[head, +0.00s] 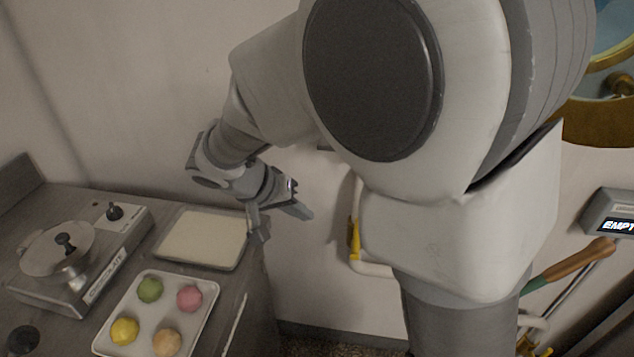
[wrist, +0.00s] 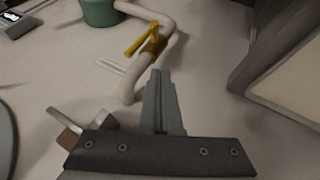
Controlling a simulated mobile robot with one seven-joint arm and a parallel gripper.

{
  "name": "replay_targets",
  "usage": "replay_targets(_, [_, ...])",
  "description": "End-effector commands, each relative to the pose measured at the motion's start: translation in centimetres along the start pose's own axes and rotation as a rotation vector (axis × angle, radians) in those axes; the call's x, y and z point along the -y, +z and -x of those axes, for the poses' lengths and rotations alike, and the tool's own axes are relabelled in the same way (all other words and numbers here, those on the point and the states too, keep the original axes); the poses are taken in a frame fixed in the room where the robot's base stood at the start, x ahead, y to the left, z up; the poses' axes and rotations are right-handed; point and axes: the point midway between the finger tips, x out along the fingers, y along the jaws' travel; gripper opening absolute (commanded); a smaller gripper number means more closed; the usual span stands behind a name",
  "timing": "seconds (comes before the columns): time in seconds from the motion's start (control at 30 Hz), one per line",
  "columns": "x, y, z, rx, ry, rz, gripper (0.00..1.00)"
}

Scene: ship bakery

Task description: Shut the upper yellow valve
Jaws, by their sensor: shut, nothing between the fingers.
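A yellow valve handle (head: 354,238) shows on a white pipe against the wall in the head view, partly hidden behind my arm. In the wrist view a yellow lever (wrist: 140,40) sits at a brass valve body (wrist: 156,45) on a bent white pipe (wrist: 132,78). The lever slants roughly along the pipe there; I cannot tell its exact angle to it. My gripper (head: 303,213) is shut and empty, left of the valve in the head view. In the wrist view its closed fingers (wrist: 161,75) point up toward the valve, apart from the lever.
A counter at left holds a tray of coloured dough balls (head: 207,305), a pale filled tray (head: 240,262) and a chocolate melter (head: 130,238). More yellow parts (head: 528,345) show low at right. A display (head: 612,212) reads "EMPT". A green object (wrist: 98,12) stands beyond the pipe.

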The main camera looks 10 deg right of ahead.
Motion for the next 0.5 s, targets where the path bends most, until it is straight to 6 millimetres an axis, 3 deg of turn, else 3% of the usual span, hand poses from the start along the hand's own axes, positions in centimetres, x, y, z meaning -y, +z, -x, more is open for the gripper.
replay_targets(0.17, [0.0,0.2,-2.6,0.004,0.004,0.002,0.00])
replay_targets(0.5, [0.0,0.2,-9.9,0.004,0.004,0.000,0.00])
